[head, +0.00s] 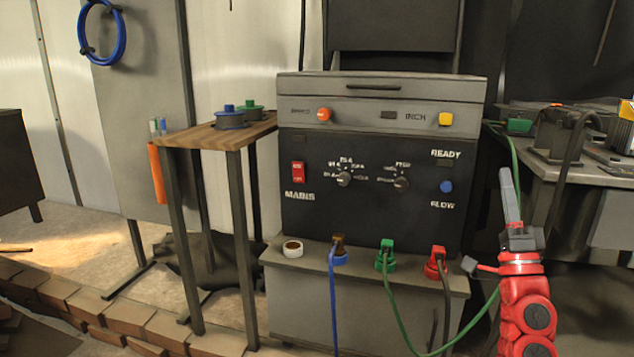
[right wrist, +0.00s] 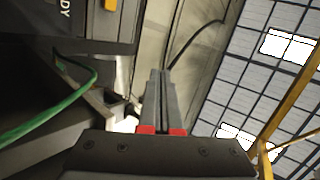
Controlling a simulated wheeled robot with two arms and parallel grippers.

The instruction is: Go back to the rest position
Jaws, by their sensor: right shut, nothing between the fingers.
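My right gripper (head: 509,196) is in the head view at the right, on my red arm, pointing up in front of the right edge of the machine. Its fingers are shut with nothing between them. In the right wrist view the gripper (right wrist: 161,75) shows two dark fingers together, with red at their bases. It touches nothing that I can see. My left gripper is not in view.
The machine's control panel (head: 370,195) stands in the middle, with blue, green and red plugs on its lower ledge (head: 310,257). A green cable (head: 400,312) loops near my right arm. A workbench (head: 570,178) stands right, a small wooden-topped table (head: 200,137) left.

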